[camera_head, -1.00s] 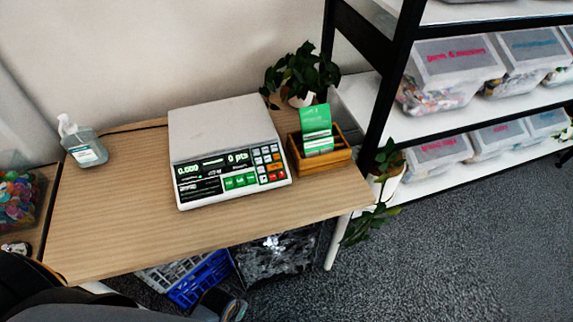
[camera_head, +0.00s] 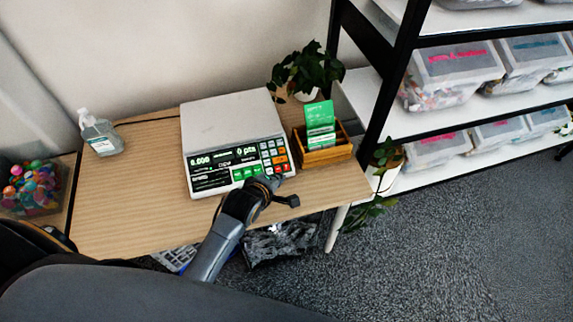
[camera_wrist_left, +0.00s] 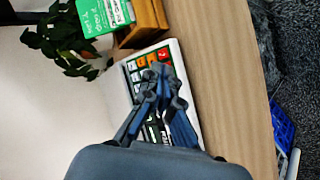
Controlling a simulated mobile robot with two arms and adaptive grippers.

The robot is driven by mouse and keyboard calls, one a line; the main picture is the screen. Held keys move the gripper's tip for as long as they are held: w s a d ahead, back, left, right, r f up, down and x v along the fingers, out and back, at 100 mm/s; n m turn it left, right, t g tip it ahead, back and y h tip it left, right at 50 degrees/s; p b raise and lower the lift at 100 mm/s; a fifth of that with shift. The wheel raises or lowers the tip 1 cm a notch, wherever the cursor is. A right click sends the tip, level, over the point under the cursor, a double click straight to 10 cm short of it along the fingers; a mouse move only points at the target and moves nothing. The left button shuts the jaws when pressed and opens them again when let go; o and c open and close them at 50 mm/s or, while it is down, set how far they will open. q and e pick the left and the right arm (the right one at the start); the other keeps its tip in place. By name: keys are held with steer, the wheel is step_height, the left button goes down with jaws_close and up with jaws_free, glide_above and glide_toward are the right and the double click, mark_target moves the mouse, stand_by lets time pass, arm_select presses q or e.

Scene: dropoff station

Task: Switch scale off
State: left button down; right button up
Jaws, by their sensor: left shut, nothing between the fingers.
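The white scale (camera_head: 230,125) stands on the wooden table, its display lit with zero readings and "0 pts". Its keypad (camera_head: 274,157) of orange, red, white and green keys is at the front right of the panel. My left gripper (camera_head: 272,183) is shut and empty at the scale's front edge, just below the keypad. In the left wrist view the closed fingertips (camera_wrist_left: 158,72) are over the keypad, near the red and orange keys (camera_wrist_left: 150,58). I cannot tell whether they touch a key. The right gripper is not in view.
A wooden card box (camera_head: 322,152) with green cards stands right of the scale, a potted plant (camera_head: 305,70) behind it. A sanitizer bottle (camera_head: 101,135) is at the left. A shelf with bins (camera_head: 455,65) stands at the right.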

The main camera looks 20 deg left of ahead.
mark_target(286, 167)
arm_select(q)
steer(key=w+d+r+n+t, duration=0.1)
steer(key=w+n+t, duration=0.1)
steer(key=w+n, duration=0.3)
steer(key=shift+w+d+n, duration=0.2)
steer(key=shift+w+n, duration=0.2)
steer(key=shift+w, duration=0.3)
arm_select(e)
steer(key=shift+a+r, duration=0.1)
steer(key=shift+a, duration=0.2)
arm_select(q)
steer(key=w+f+b, duration=0.1)
steer(key=f+b, duration=0.1)
steer(key=a+f+b, duration=0.1)
steer(key=f+b, duration=0.2)
steer(key=w+a+f+b, duration=0.1)
steer(key=f+b, duration=0.1)
steer(key=b, duration=0.1)
steer(key=shift+w+f, duration=0.25)
steer(key=shift+w, duration=0.05)
steer(key=shift+w+f, duration=0.2)
steer(key=shift+f, duration=0.05)
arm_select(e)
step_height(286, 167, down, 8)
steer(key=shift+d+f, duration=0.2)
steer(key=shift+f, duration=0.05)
